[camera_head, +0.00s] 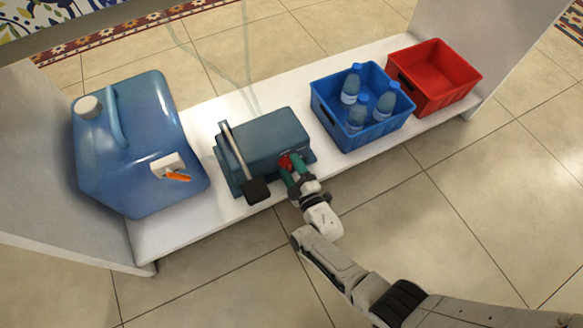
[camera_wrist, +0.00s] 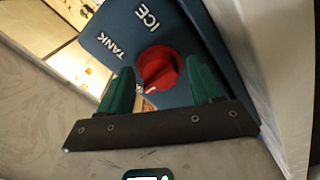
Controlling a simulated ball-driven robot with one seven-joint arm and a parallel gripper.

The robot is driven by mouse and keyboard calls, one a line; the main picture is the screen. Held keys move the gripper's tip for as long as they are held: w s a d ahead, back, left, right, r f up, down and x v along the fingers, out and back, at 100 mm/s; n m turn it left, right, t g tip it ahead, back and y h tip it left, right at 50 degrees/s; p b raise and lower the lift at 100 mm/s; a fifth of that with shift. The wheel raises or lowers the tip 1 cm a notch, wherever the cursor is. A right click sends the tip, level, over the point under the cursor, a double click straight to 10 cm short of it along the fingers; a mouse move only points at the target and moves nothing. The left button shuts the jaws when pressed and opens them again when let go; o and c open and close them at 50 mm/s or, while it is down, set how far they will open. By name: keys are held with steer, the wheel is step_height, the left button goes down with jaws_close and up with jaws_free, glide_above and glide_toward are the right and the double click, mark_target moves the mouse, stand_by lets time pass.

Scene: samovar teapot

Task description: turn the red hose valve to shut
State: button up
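The red valve (camera_head: 285,162) is a round knob on the front side of a dark blue tank (camera_head: 262,142) on the white shelf. In the wrist view the red valve (camera_wrist: 158,68) shows a raised grip bar and a small white mark at its lower edge. The tank (camera_wrist: 205,35) bears the words "ICE TANK" there. My gripper (camera_head: 291,168) is at the valve. In the wrist view its green fingers (camera_wrist: 160,66) stand apart, one on each side of the knob, with narrow gaps visible. Whether the fingertips reach past the knob's face is unclear.
A big blue jug (camera_head: 140,140) with an orange-handled tap (camera_head: 176,177) stands left of the tank. A blue crate (camera_head: 352,142) with several bottles and an empty red crate (camera_head: 440,100) stand right. Faint clear hoses (camera_head: 247,60) run behind the tank. Floor in front is clear.

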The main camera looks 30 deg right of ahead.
steer(key=shift+o, duration=0.3)
steer(key=shift+s+r+p, duration=0.1)
steer(key=shift+s+p, duration=0.2)
steer(key=shift+s, duration=0.2)
steer(key=s+p, duration=0.3)
steer(key=s, duration=0.6)
steer(key=shift+s+p, duration=0.3)
steer(key=shift+s, duration=0.1)
